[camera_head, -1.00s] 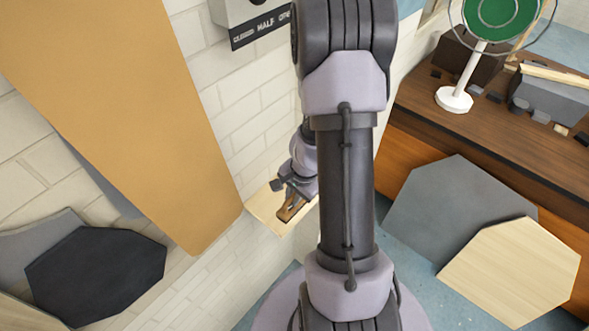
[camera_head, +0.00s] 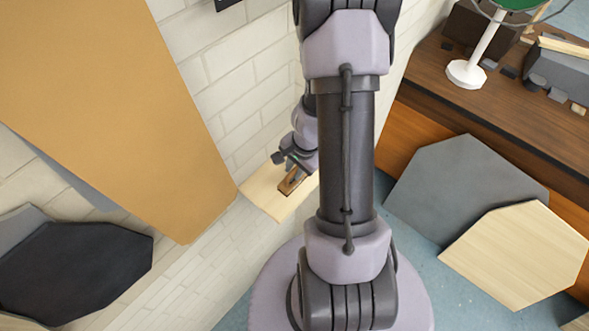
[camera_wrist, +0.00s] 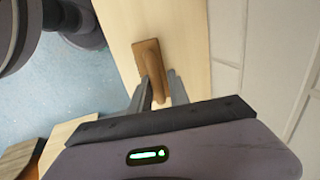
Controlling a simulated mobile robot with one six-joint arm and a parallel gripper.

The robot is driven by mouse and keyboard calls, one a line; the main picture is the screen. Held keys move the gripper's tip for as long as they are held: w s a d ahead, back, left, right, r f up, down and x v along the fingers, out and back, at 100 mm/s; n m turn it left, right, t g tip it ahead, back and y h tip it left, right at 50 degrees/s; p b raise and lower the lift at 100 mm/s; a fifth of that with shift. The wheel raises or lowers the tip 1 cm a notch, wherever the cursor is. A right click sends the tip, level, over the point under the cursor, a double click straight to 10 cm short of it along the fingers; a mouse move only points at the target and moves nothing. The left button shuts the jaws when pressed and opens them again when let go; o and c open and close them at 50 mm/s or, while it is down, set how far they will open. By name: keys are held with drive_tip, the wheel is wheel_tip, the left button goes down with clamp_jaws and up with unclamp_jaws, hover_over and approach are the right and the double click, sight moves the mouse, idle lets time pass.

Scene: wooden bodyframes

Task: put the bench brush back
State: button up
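The bench brush (camera_wrist: 148,62) is brown and wooden, and shows between my fingertips in the wrist view. In the head view the brush (camera_head: 291,182) is small, below my wrist. My gripper (camera_wrist: 159,80) is shut on it, with one grey finger on each side. The brush is over a pale wooden shelf (camera_wrist: 187,35), also seen in the head view (camera_head: 262,197). It lies on the shelf or just above it; I cannot tell which. My arm hides the shelf's right part in the head view.
The shelf is by a white brick wall (camera_head: 245,105). A large tan panel (camera_head: 110,110) hangs close on the left. A dark wooden bench (camera_head: 460,95) stands at right, with grey (camera_head: 455,190) and pale (camera_head: 520,262) boards before it. Blue floor (camera_head: 420,285) shows below.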

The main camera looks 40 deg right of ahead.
drive_tip(key=shift+o, duration=0.7)
drive_tip(key=shift+s+a, duration=0.1)
drive_tip(key=shift+r, duration=0.15)
drive_tip(key=p+v, duration=0.8)
drive_tip(key=v, duration=0.4)
drive_tip(key=shift+r, duration=0.1)
